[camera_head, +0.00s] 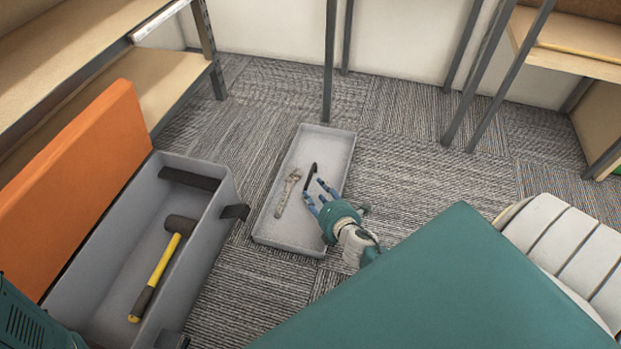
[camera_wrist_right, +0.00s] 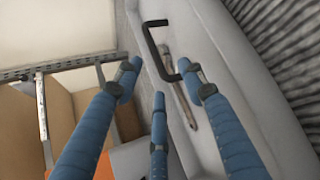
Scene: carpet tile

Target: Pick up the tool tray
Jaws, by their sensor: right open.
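The tool tray (camera_head: 323,150) is a shallow grey tray lying on the carpet in the middle of the head view. A thin black handle (camera_head: 309,183) rises at its middle. It shows as a bent black bar in the right wrist view (camera_wrist_right: 154,52). A metal wrench (camera_head: 287,193) lies in the tray left of the handle. My right gripper (camera_head: 317,190) is over the tray, just right of the handle. Its blue fingers are spread and empty, and the handle shows beyond their tips (camera_wrist_right: 162,84). Whether any finger touches the handle is unclear. My left gripper is not in view.
A larger open grey toolbox (camera_head: 130,250) with an orange lid (camera_head: 75,185) stands to the left, holding a yellow-handled mallet (camera_head: 165,260). Thin dark posts (camera_head: 329,70) stand behind the tray. Shelves (camera_head: 170,85) are at the upper left. Carpet around the tray is mostly clear.

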